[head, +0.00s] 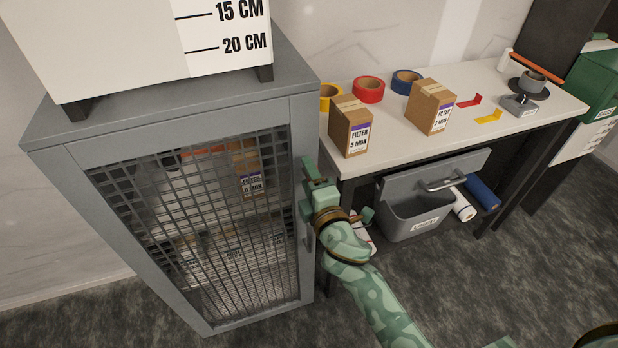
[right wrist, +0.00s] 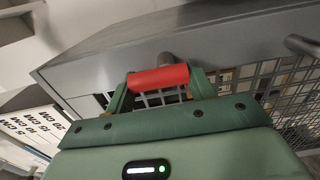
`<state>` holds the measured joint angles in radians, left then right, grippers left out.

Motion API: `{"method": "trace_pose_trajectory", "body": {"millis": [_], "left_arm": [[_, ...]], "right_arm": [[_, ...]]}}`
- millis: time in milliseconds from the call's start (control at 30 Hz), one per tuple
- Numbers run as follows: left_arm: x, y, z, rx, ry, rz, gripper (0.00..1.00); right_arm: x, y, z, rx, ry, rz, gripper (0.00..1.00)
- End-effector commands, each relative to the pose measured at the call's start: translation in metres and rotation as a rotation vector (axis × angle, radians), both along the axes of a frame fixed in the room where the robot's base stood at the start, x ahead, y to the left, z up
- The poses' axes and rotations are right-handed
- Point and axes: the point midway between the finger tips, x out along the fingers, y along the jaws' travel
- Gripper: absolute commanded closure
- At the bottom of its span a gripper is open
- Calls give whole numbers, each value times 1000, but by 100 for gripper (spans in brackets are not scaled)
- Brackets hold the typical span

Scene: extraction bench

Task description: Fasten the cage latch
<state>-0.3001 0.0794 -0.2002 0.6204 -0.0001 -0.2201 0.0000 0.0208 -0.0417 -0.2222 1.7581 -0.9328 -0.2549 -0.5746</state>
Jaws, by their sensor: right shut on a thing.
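The grey cage (head: 297,125) stands at the left in the head view, with its mesh door (head: 215,235) facing front. The door appears to lie in or close to its frame; a small gap cannot be ruled out. My right gripper (head: 310,180) is at the door's right edge, in its upper half, and hides the latch there. In the right wrist view, the latch's red grip (right wrist: 158,79) lies across between the green fingers of my right gripper (right wrist: 160,88), which is shut on it. A grey stub shows just behind the grip. My left gripper is not in view.
A bench (head: 395,150) stands right of the cage, with filter boxes (head: 352,125) and tape rolls (head: 368,89) on top. A grey bin (head: 412,205) is below it. A white block with centimetre marks (head: 130,45) sits on the cage. Floor in front is clear.

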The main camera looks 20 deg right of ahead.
Motion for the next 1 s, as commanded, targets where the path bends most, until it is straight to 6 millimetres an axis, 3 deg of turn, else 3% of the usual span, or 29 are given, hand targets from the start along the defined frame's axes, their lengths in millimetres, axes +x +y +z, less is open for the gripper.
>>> {"method": "trace_pose_trajectory", "body": {"millis": [467,500,567,867,1000], "left_arm": [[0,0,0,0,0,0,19],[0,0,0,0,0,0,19],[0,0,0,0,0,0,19],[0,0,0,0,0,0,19],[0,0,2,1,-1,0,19]], "right_arm": [[0,0,-1,17,4,0,68],[0,0,-1,17,4,0,37],[0,0,-1,16,3,0,24],[-2,0,-1,13,2,0,24],[-17,0,-1,14,2,0,24]]}}
